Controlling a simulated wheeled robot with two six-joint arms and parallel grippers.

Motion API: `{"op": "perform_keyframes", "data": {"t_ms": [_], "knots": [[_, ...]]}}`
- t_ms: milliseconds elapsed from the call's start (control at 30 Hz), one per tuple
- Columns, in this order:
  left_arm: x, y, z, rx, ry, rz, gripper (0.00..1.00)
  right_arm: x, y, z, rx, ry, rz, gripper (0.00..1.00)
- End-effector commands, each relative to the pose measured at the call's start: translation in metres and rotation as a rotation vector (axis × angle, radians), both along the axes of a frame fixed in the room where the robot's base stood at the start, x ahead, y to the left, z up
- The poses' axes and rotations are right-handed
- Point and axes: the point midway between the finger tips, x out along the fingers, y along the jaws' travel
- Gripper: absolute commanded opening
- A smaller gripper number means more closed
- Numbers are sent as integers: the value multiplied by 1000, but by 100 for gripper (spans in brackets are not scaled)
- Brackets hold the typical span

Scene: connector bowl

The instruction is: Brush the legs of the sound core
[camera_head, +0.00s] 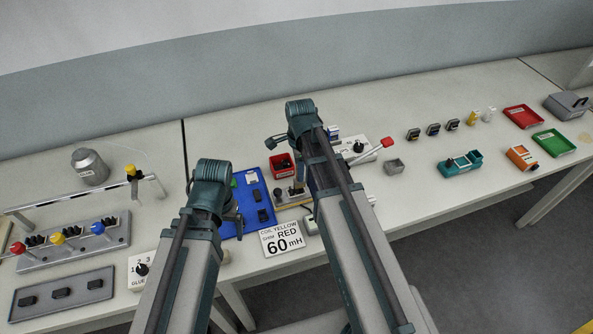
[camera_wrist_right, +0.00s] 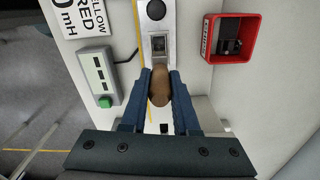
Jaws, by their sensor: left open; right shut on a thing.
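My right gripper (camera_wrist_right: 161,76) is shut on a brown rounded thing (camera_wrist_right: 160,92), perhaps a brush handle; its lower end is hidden. It is over a grey metal fixture strip (camera_wrist_right: 171,18) with a dark square slot holding a small grey piece (camera_wrist_right: 158,45); I cannot tell whether this is a core. A dark core-like piece (camera_wrist_right: 230,46) lies in a red bin (camera_wrist_right: 207,40) to the right. In the head view my right arm covers part of the fixture (camera_head: 283,198). My left gripper (camera_head: 238,206) is open by the blue mat (camera_head: 254,196), which holds several small dark parts.
A card (camera_head: 282,238) reads coil yellow, shim red, 60 mH. A meter with a green button (camera_wrist_right: 98,76) stands left of the strip. Red (camera_head: 523,116) and green (camera_head: 554,142) trays are far right.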

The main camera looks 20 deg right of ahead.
Motion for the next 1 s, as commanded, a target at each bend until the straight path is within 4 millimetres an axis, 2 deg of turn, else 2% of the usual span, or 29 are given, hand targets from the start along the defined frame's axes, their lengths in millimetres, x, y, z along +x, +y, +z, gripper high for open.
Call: {"op": "perform_keyframes", "data": {"t_ms": [367, 1000], "knots": [[0, 0, 3, 0, 0, 0, 89, 0, -1, 3, 0, 0, 0, 0], [0, 0, 61, 0, 0, -1, 89, 0, 0, 61, 0, 0, 0, 0]]}}
